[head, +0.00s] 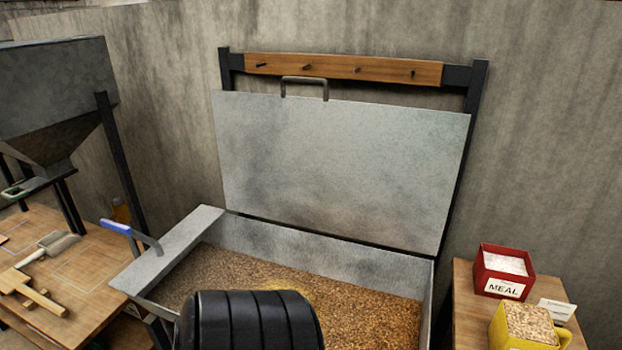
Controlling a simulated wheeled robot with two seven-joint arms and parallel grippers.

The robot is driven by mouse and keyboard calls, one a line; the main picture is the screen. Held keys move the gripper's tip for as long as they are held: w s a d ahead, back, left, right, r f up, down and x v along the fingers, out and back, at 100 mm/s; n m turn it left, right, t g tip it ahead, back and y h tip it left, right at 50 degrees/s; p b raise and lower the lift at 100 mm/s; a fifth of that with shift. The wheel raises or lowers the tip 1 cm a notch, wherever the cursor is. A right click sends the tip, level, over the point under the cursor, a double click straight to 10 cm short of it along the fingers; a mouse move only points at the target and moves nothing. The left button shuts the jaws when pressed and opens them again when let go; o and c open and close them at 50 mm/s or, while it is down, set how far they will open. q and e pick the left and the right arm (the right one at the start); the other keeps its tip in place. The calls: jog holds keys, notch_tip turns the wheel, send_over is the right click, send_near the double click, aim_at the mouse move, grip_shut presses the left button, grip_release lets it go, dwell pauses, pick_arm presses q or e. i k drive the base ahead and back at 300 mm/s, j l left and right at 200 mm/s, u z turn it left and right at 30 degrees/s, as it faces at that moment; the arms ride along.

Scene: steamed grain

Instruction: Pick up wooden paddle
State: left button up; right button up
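I cannot pick out the wooden paddle for certain. A light wooden tool (20,282) with a flat head and a crosspiece lies on the wooden table at the left edge of the head view. A brush-like tool with a wooden handle (52,246) lies just behind it. I cannot tell whether either one is the paddle. Neither of my grippers shows in the head view, and nothing is seen held.
A metal bin (330,248) of grain (375,312) stands in the middle, its lid (340,165) raised. A blue-handled tool (116,227) is at its left corner. A hopper (55,90) stands left. A red meal box (503,268) and yellow container (526,328) sit right.

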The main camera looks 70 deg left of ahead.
aim_at(13, 279)
jog(key=k+l+u, duration=0.15)
jog(key=k, duration=0.35)
jog(key=k+l+u, duration=0.1)
jog(key=k, duration=0.4)
jog(key=u, duration=3.5)
jog(key=i+z, duration=0.1)
jog(key=z, duration=0.3)
jog(key=i+j+z, duration=0.1)
jog(key=z, duration=0.3)
